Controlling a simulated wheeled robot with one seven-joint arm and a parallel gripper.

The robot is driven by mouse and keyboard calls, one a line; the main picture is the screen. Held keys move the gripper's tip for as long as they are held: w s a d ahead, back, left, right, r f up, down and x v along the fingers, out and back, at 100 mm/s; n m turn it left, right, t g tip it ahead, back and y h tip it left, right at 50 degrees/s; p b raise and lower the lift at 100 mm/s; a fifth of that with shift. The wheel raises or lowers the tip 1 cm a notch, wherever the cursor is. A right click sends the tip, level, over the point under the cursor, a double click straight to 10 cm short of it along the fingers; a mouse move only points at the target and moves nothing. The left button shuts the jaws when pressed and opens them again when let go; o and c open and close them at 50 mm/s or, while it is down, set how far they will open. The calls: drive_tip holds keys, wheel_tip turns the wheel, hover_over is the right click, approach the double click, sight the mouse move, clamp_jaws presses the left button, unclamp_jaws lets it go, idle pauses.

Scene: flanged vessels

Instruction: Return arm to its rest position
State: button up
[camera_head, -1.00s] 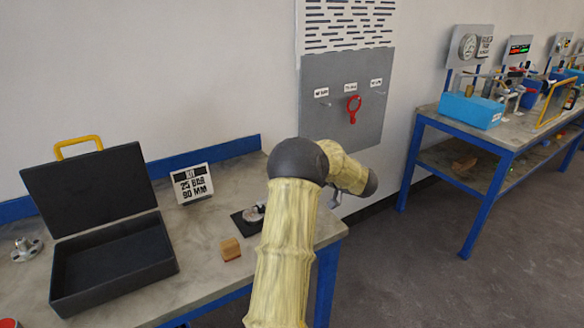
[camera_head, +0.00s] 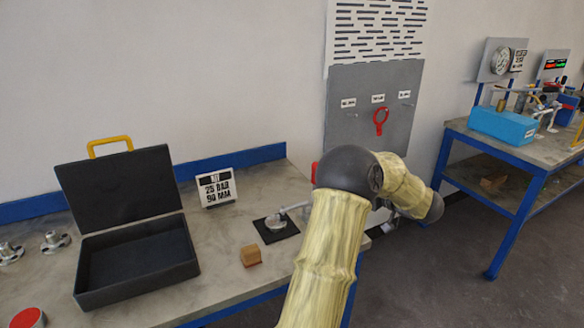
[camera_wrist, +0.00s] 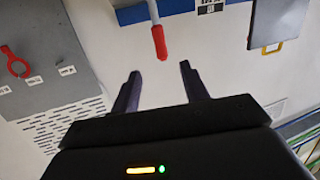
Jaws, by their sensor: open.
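My arm (camera_head: 335,235), in a yellowish cover with dark joints, reaches up from the bottom of the head view and bends to the right, beyond the near table's right end. My gripper's fingers are mostly hidden by the arm there. In the wrist view my gripper (camera_wrist: 158,88) is open, its two dark fingers apart with nothing held between them. A red-tipped grey rod (camera_wrist: 159,42) shows beyond the fingertips, apart from them.
The near table holds an open black case (camera_head: 138,262), a sign (camera_head: 216,188), a wooden block (camera_head: 251,256) and a black pad (camera_head: 268,238) with a metal part. A grey wall board (camera_head: 352,90) bears a red ring (camera_head: 381,116). Another bench (camera_head: 512,148) stands right, across open floor.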

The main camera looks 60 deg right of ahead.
drive_tip(key=w+a+r+h+p, duration=0.1)
drive_tip(key=w+a+r+p, duration=0.15)
drive_tip(key=w, duration=0.65)
drive_tip(key=w+a+r+h+p, duration=0.1)
drive_tip(key=w+a+r+h, duration=0.15)
drive_tip(key=w, duration=0.65)
drive_tip(key=w+a+m+g+y+p, duration=0.1)
drive_tip(key=w+a+m+g+p, duration=0.2)
drive_tip(key=w+a, duration=0.9)
drive_tip(key=s+a+f+n+g+y+p, duration=0.1)
drive_tip(key=a+g+y, duration=0.1)
drive_tip(key=a, duration=0.9)
drive_tip(key=s+a+f+n+g+y+p, duration=0.1)
drive_tip(key=s+a+n+g+y+p, duration=0.1)
drive_tip(key=a, duration=0.9)
drive_tip(key=s+a+f+n+g+y+p, duration=0.1)
drive_tip(key=s+a+g, duration=0.1)
drive_tip(key=s+a, duration=0.4)
drive_tip(key=s+a+f+n+g+y+p, duration=0.1)
drive_tip(key=s+a, duration=0.5)
drive_tip(key=a, duration=0.6)
drive_tip(key=shift+s+f+n+g+y, duration=0.2)
drive_tip(key=shift+f+n+g+y, duration=0.25)
drive_tip(key=shift+g, duration=0.75)
